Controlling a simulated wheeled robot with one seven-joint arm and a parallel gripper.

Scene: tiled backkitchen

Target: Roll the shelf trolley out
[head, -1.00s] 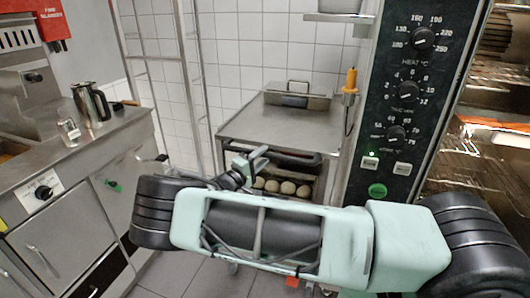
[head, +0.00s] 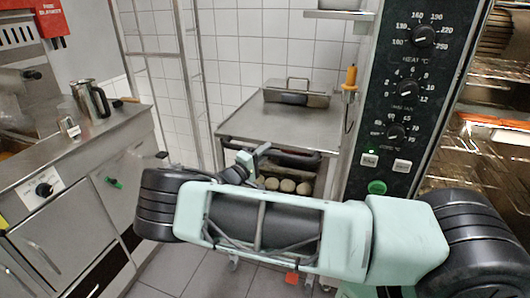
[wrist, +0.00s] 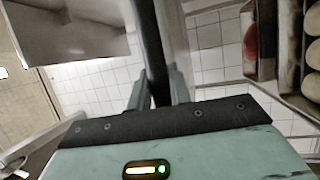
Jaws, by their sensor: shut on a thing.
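The shelf trolley (head: 262,124) is a steel-topped unit in the gap between the left counter and the oven. A dark handle bar (head: 300,157) runs across its front, and round pale dough balls (head: 287,185) lie on a shelf below. My gripper (head: 248,162) is at the left part of that bar. In the wrist view the black bar (wrist: 149,45) passes between my gripper's fingers (wrist: 159,88), which are shut on it. Dough balls in a tray (wrist: 284,97) show at right there. My forearm hides much of the trolley's lower part.
The oven control column (head: 385,110) stands close on the right. A steel counter (head: 85,150) with a jug (head: 91,101) stands on the left. Some grey tiled floor (head: 215,278) shows in front.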

